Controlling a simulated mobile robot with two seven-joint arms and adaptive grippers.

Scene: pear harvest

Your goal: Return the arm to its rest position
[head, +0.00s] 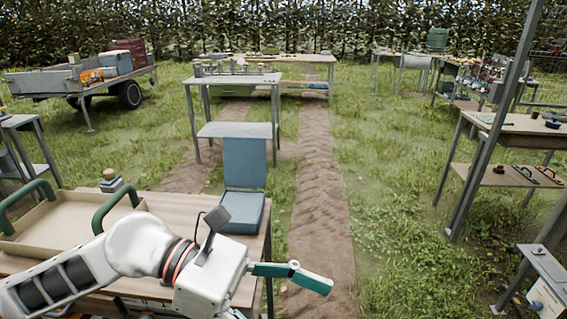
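My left arm comes in from the lower left, over the near wooden table (180,203). My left gripper (292,275) is at the bottom centre, past the table's right edge and above the grass and dirt track. One teal finger with a grey joint points right. Nothing is seen held in the visible part. My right gripper is not in view.
A beige tray (70,222) with green handles and a blue box with a raised lid (243,213) stand on the near table, close to my arm. A grey post and a shelved table (520,130) stand at the right. Grass between is open.

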